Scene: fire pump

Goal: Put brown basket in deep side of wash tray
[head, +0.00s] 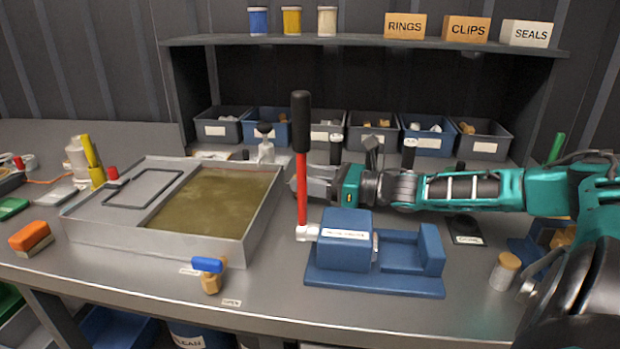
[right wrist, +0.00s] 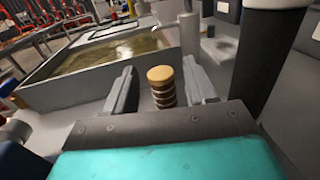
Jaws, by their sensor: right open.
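The wash tray (head: 253,228) is a grey metal tray at the left of the bench. My right gripper (head: 312,187) is open just right of the tray, behind the red lever. In the right wrist view, a ribbed upright piece with a tan-brown top (right wrist: 161,84) stands between the open fingers (right wrist: 160,95), with gaps at both sides. I see no clear brown basket. My left gripper is out of view.
A red lever with a black grip (head: 301,165) rises from a blue block fixture (head: 345,245). A blue-handled valve (head: 210,275) sits at the tray's front. Several bins (head: 375,135) line the back. An orange-brown block (head: 30,238) lies left of the tray.

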